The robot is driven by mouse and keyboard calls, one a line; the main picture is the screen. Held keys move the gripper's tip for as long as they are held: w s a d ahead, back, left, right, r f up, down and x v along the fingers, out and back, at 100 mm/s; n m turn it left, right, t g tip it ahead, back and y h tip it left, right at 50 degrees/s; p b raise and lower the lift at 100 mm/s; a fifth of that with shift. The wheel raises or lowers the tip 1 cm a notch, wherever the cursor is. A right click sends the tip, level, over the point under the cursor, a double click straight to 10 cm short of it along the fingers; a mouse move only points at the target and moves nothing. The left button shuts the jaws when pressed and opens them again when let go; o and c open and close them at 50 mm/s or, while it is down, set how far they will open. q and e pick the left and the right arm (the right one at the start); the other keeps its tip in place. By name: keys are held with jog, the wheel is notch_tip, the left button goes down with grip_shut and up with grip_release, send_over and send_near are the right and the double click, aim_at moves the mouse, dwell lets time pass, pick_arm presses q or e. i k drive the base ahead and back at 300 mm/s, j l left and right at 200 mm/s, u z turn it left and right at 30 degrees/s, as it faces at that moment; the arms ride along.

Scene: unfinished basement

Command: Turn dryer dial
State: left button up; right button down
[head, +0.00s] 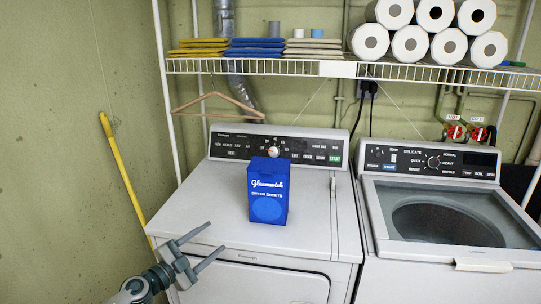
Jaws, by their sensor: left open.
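The dryer (210,225) is the white machine on the left, with a black control panel along its back. Its round dial (273,152) sits near the middle of the panel, pale with a red mark. A blue box of dryer sheets (268,192) stands upright on the dryer top, in front of the panel just below the dial. My left gripper (202,248) is open and empty at the dryer's front left, low and well short of the dial. My right gripper does not show.
A washer (370,240) with a glass lid stands to the right. A wire shelf (300,68) above holds folded cloths (256,47) and several paper rolls (410,44). A wooden hanger (218,105) hangs above the panel's left part. A yellow pole (124,177) leans at left. The dryer top's left side is clear.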

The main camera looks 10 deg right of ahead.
aim_at(274, 151)
jog(key=i+l, duration=0.25)
jog(key=i, duration=0.25)
jog(key=i+l, duration=0.2)
jog(key=i, duration=0.25)
jog(key=i+l, duration=0.25)
jog(key=i, duration=0.25)
